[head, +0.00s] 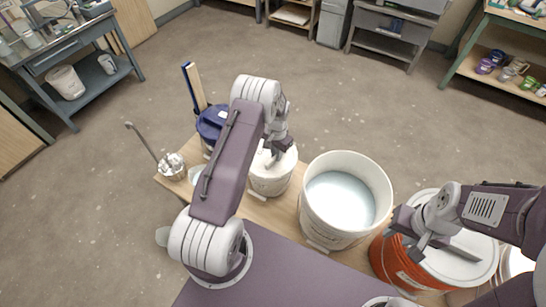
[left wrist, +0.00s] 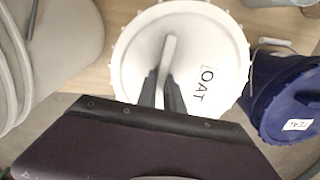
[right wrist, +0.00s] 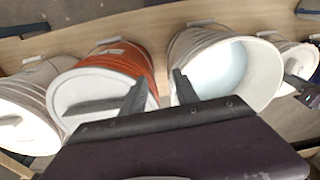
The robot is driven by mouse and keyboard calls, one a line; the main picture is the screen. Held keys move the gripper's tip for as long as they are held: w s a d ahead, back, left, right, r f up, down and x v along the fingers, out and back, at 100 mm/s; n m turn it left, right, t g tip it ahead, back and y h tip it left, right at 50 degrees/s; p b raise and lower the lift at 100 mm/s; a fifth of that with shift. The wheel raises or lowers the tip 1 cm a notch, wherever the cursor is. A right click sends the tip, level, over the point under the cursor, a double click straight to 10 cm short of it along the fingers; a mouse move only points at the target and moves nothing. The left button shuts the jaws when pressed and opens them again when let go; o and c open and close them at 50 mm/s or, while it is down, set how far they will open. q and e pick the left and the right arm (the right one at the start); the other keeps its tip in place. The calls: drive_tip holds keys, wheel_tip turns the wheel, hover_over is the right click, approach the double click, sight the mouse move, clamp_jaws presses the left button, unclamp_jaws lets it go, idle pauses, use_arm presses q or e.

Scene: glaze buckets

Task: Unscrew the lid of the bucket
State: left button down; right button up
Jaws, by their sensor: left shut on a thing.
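A small white bucket (head: 268,184) with a ribbed white lid stands on the bench, partly hidden by my left arm in the head view. In the left wrist view its lid (left wrist: 213,45) has a raised bar handle (left wrist: 168,52) and a label reading "OAT". My left gripper (left wrist: 162,84) is over the lid, its fingers shut on the bar handle. The lid sits on the bucket. My right gripper (right wrist: 158,82) is open and empty, above the area between the orange bucket (right wrist: 137,58) and the open white bucket (right wrist: 235,68).
The open white bucket holds pale liquid. The orange bucket has a white lid with a bar handle. A blue-lidded bucket (head: 211,122) stands behind the small bucket, and a metal container (head: 172,168) is at the bench's left end. Another white-lidded bucket (right wrist: 22,118) shows in the right wrist view.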

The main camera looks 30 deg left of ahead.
use_arm(q)
drive_tip(key=shift+f+n, duration=0.15)
drive_tip(key=shift+n, duration=0.45)
drive_tip(key=c, duration=1.4)
unclamp_jaws()
drive_tip(key=shift+d, duration=0.1)
drive_tip(key=shift+c, duration=0.3)
drive_tip(key=o, duration=0.7)
drive_tip(key=shift+o, duration=0.2)
drive_tip(key=shift+w+r+p, duration=0.15)
drive_tip(key=shift+r+p, duration=0.4)
drive_tip(key=shift+r, duration=0.2)
wheel_tip(320, 180, up, 6)
drive_tip(key=p, duration=0.4)
drive_tip(key=shift+f, duration=0.1)
